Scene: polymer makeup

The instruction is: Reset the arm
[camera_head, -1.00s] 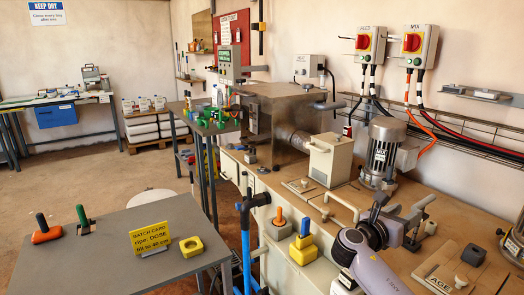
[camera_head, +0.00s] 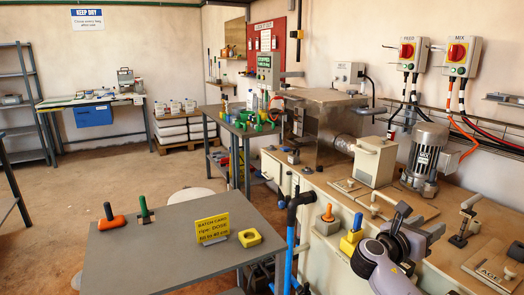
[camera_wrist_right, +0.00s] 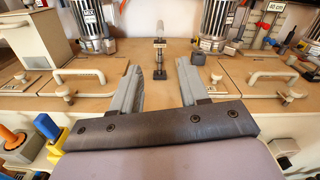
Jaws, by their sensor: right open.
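My right gripper (camera_head: 432,232) is above the front of the long bench in the head view, its grey arm coming in from the bottom right. In the right wrist view its two grey fingers (camera_wrist_right: 160,75) are spread apart with nothing held between them. An upright lever on a black base (camera_wrist_right: 160,62) stands on the bench beyond the fingertips, seen in the gap. It also shows in the head view (camera_head: 464,222), to the right of the gripper. My left gripper is not in view.
A yellow block with a blue peg (camera_head: 351,236) and an orange knob (camera_head: 327,217) are left of the arm. A motor (camera_head: 425,157) stands behind the gripper. A grey table (camera_head: 150,262) with a yellow card (camera_head: 212,228) is at front left. Floor is open beyond it.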

